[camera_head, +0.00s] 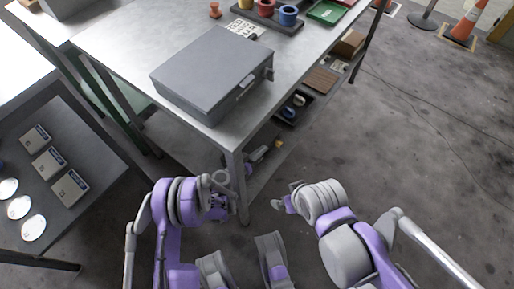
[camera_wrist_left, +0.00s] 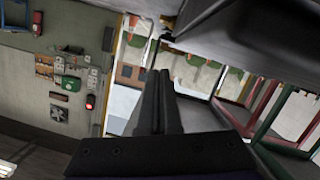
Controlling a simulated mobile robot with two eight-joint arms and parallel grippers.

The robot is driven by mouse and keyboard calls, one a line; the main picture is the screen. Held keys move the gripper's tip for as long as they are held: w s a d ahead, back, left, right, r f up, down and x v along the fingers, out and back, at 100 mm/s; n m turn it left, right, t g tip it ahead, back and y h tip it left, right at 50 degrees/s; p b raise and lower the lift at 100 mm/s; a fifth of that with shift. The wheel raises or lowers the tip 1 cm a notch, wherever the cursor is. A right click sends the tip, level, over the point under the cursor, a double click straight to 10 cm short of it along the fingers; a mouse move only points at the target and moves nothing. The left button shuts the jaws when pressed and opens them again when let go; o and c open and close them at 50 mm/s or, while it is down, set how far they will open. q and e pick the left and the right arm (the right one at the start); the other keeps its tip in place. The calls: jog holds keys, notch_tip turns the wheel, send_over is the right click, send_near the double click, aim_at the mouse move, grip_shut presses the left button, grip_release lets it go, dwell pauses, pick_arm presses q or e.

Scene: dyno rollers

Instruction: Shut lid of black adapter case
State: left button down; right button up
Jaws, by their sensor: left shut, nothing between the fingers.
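A dark grey flat case (camera_head: 212,72) sits near the front corner of the metal table, with its lid down as far as I can see. A handle or latch shows on its right-hand side. My left gripper (camera_head: 222,206) is below the table's near corner, apart from the case. Its fingers (camera_wrist_left: 156,98) are together and empty in the left wrist view. My right gripper (camera_head: 284,204) is to the right, also below the table and away from the case. Its fingers are too small to tell whether they are open.
The metal table (camera_head: 130,47) has a label card, coloured cups (camera_head: 288,15) and a green tray (camera_head: 326,12) at the back. Its lower shelf holds boxes and small items. A side bench (camera_head: 62,150) with meters and round discs stands at left. Open floor lies at right, with a cone (camera_head: 470,22).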

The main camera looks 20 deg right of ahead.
pick_arm(q)
jog(key=shift+s+d+f+b, duration=0.15)
jog(key=shift+f+b, duration=0.15)
jog(key=shift+f, duration=0.25)
jog(key=p+v, duration=0.2)
jog(key=v, duration=0.9)
